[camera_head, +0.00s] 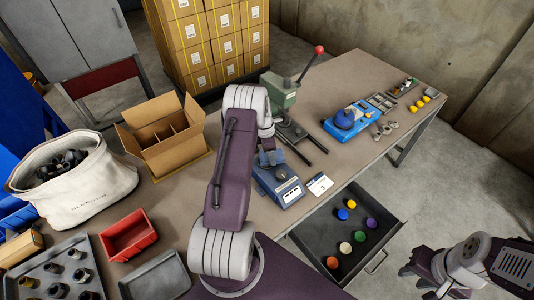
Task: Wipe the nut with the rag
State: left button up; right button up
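I cannot surely pick out the nut or the rag. Several small metal pieces (384,130) lie on the table beside the blue device, too small to identify. Several dark and brassy round parts (54,268) stand in the grey tray at the lower left. My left arm reaches up the middle of the view and bends down over the table; its gripper (268,158) is mostly hidden behind the arm, near the blue-grey box. My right gripper (412,274) is at the lower right, beyond the open drawer and clear of the table. Its finger gap is unclear.
An open drawer (318,238) with several coloured round pieces juts from the table front. An open carton (166,135), a red bin (128,236) and a white sack (100,190) stand at left. A green lever press (280,92) stands mid-table. The table's middle right is fairly clear.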

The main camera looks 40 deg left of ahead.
pick_arm(q)
jog(key=shift+r, duration=0.1)
notch_tip(320, 180, up, 6)
jog(key=p, duration=0.5)
dwell(0.4)
